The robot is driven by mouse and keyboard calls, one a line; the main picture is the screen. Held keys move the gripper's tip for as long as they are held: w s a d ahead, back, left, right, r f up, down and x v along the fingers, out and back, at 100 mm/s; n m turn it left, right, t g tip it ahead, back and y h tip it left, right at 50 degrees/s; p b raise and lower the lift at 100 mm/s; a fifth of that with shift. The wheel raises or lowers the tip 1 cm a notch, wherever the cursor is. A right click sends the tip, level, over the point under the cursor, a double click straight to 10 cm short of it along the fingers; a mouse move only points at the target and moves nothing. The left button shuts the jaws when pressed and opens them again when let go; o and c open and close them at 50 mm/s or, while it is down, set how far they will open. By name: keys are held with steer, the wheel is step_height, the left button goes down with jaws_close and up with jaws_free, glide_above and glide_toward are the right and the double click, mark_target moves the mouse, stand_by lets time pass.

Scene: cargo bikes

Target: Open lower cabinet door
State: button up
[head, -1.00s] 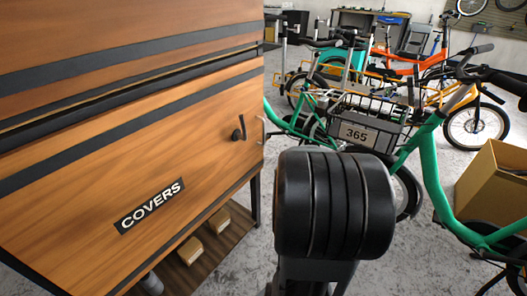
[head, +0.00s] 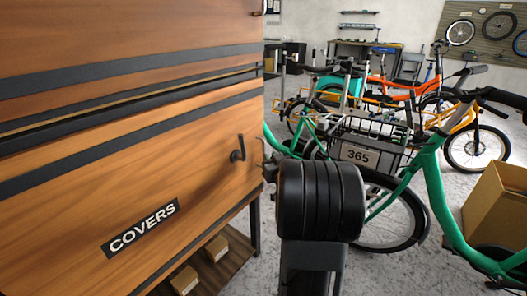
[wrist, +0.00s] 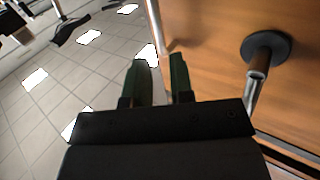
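The lower cabinet door (head: 75,200) is orange-brown wood with dark stripes and a COVERS label (head: 141,228). It looks shut. Its dark handle (head: 238,150) sits near the door's right edge. The wrist view shows the handle (wrist: 266,50) as a round dark base with a metal bar, right of my fingers and apart from them. My gripper (wrist: 158,62) is open and empty, its two green fingers parted by a gap beside the cabinet's edge. In the head view my gripper (head: 268,165) is just right of the handle, partly hidden by my arm.
Above the door is another wooden panel (head: 130,35). Small boxes (head: 185,279) sit on a low shelf beneath the cabinet. A green cargo bike (head: 430,180) and a cardboard box (head: 497,205) stand close on the right. More bikes are behind.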

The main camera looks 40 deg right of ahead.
mark_target(264, 149)
steer(key=b+x, duration=0.1)
steer(key=x, duration=0.6)
steer(key=shift+w+d, duration=0.1)
steer(key=shift+w, duration=0.3)
jaws_close()
